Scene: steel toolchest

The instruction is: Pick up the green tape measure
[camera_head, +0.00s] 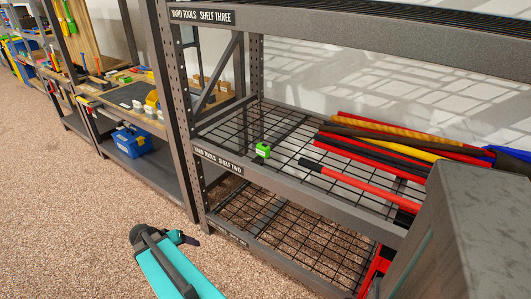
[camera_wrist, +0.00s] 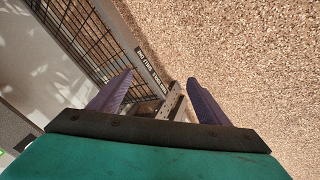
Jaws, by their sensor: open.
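The small green tape measure (camera_head: 263,150) sits on the wire deck of the shelf labelled Yard Tools Shelf Two, near its front left.
Red, yellow and black long-handled tools (camera_head: 375,150) lie on the same shelf, right of the tape measure. The rack's front upright (camera_head: 182,120) stands to its left. The shelf's front beam (camera_head: 300,186) runs below it. Speckled floor (camera_head: 70,200) is open at left.

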